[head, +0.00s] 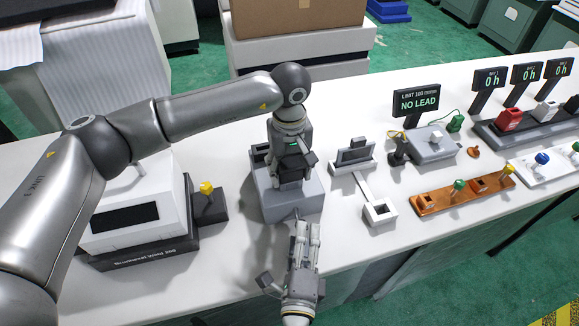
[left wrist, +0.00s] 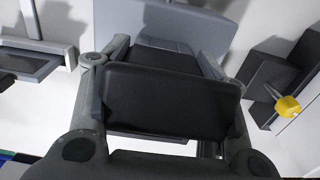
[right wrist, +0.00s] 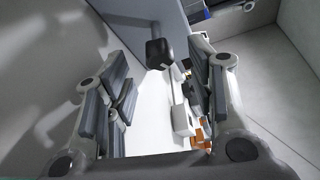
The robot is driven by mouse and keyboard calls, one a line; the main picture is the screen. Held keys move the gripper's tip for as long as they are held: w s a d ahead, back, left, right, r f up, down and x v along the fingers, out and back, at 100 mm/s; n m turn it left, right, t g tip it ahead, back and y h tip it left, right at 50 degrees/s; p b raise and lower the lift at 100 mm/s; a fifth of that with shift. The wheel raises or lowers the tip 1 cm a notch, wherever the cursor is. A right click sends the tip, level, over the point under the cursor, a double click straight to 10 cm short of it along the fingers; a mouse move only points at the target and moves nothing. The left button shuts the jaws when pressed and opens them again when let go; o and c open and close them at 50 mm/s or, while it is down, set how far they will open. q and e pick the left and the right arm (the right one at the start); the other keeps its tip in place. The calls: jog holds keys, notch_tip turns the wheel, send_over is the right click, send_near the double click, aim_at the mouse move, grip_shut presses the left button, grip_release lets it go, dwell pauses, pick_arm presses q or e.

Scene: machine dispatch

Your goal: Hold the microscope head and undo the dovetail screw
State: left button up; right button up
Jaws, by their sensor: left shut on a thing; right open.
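The microscope, a grey block-like body (head: 283,205), stands near the front edge of the bench. My left gripper (head: 291,168) comes down on it from above and is shut on the dark microscope head, which shows as a black block (left wrist: 170,100) between the fingers in the left wrist view. My right gripper (head: 303,235) is in front of the body, lower down, open and empty. A dark knob (right wrist: 159,53), apparently the dovetail screw, sticks out of the grey body in the right wrist view. It appears between and beyond the open fingers, apart from them. My right gripper hides it in the head view.
A white machine (head: 140,215) with a black base stands at left, beside a dark block with a yellow knob (head: 207,188). A small white stand (head: 380,211), a "NO LEAD" display (head: 416,102) and an orange rack (head: 462,194) are at right. Bare bench lies between.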

jog(key=shift+s+d, duration=0.2)
jog(key=shift+s, duration=0.45)
jog(key=shift+c, duration=0.2)
